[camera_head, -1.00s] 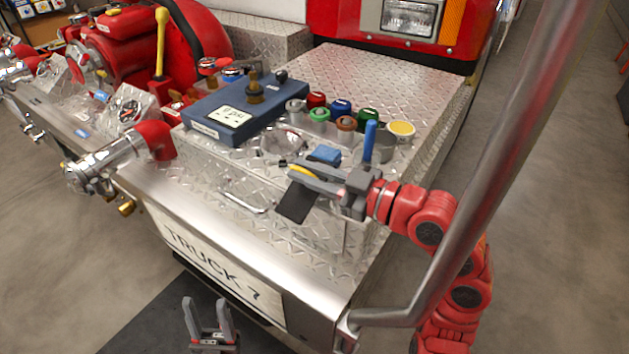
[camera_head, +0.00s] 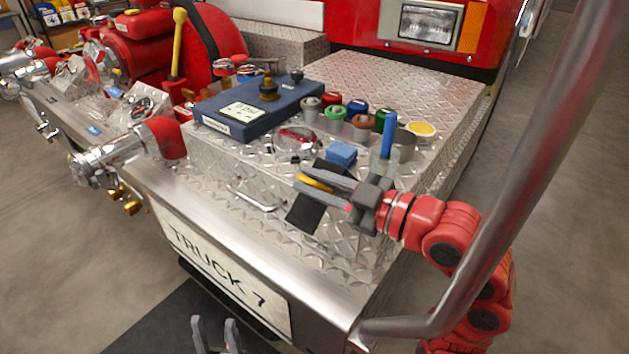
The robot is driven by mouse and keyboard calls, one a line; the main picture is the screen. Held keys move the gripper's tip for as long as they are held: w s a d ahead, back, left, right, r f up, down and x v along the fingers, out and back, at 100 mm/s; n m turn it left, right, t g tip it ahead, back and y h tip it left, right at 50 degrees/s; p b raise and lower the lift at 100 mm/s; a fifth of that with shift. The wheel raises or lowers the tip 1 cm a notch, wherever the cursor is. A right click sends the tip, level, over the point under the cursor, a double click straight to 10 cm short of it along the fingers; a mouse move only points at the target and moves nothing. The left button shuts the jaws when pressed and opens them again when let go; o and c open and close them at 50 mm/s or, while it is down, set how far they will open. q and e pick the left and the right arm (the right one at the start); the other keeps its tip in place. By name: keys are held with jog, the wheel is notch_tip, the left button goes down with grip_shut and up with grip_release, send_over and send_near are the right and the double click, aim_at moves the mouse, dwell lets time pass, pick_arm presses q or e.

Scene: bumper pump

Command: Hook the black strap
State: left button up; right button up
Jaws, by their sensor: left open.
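The black strap (camera_head: 306,212) is a flat dark piece at the front upper edge of the diamond-plate bumper box. Part of it shows above my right gripper's fingers and part hangs below them on the front face. My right gripper (camera_head: 298,181) reaches in from the right across the strap. A yellow piece (camera_head: 317,183) shows between its fingers. The fingers overlap the strap in the picture, but I cannot tell whether they grip it. The hook is not clearly visible. My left gripper (camera_head: 214,336) is open and empty at the bottom edge, low in front of the bumper.
A blue control box (camera_head: 260,108), several coloured caps and a small blue block (camera_head: 341,153) sit on the diamond-plate top. A blue upright handle (camera_head: 387,136) stands close behind my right gripper. A thick metal rail (camera_head: 530,165) crosses the right side. A chrome handle (camera_head: 252,198) is left of the strap.

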jog(key=o, duration=0.3)
jog(key=shift+s+d, duration=0.1)
jog(key=shift+d, duration=0.2)
jog(key=b+v, duration=0.2)
jog(key=v, duration=0.1)
jog(key=b+v, duration=0.1)
jog(key=shift+s+d+f, duration=0.1)
jog(key=shift+d+f, duration=0.1)
jog(key=shift+f, duration=0.05)
jog(key=v, duration=1.2)
jog(key=shift+s+r, duration=0.25)
